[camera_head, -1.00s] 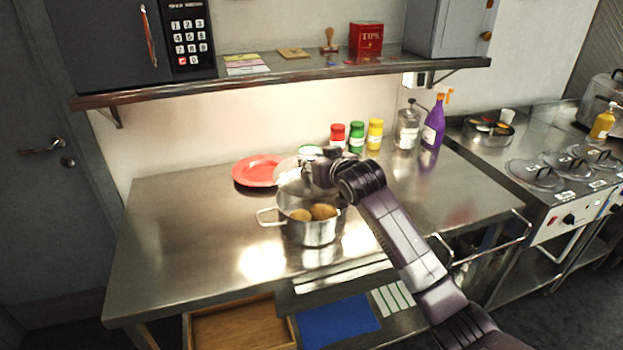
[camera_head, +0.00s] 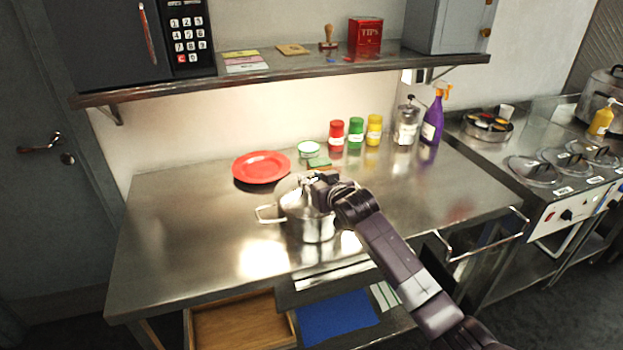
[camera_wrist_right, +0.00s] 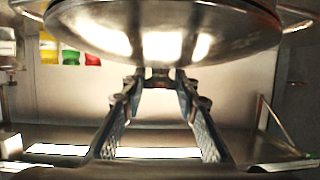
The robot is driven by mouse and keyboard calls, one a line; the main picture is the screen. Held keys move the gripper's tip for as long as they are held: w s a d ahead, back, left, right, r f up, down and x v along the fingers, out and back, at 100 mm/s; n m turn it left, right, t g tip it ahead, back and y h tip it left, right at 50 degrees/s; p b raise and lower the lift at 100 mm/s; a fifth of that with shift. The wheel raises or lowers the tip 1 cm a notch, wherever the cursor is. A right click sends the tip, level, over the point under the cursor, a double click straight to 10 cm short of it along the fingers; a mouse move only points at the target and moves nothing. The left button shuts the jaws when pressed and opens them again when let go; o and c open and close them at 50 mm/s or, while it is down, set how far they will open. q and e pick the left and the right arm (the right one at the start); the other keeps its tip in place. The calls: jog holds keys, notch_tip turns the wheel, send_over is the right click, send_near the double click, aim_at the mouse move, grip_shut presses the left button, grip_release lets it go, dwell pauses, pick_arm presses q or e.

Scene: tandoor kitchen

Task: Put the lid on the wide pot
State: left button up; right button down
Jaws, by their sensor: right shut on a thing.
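The wide pot (camera_head: 311,228) is a shiny steel pot with side handles, standing on the steel table. The lid (camera_head: 290,186) is a shiny metal dome over the pot's mouth and hides what is inside. I cannot tell whether its rim rests fully on the pot. My right gripper (camera_head: 322,178) is above the lid, shut on its knob. In the right wrist view the lid (camera_wrist_right: 165,38) fills the top, with the gripper's fingertips (camera_wrist_right: 160,78) at its knob. My left gripper is not in view.
A red plate (camera_head: 261,167), a small green-and-white bowl (camera_head: 308,149) and a green sponge (camera_head: 319,162) lie behind the pot. Several spice jars (camera_head: 355,133), a grinder (camera_head: 406,125) and a purple spray bottle (camera_head: 432,122) stand along the wall. An open drawer (camera_head: 236,322) is below. The table's left part is clear.

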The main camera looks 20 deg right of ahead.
jog(key=c, duration=1.5)
grip_release()
jog(key=shift+r, duration=0.25)
jog(key=b+v, duration=0.1)
jog(key=v, duration=1.1)
jog(key=shift+b, duration=0.3)
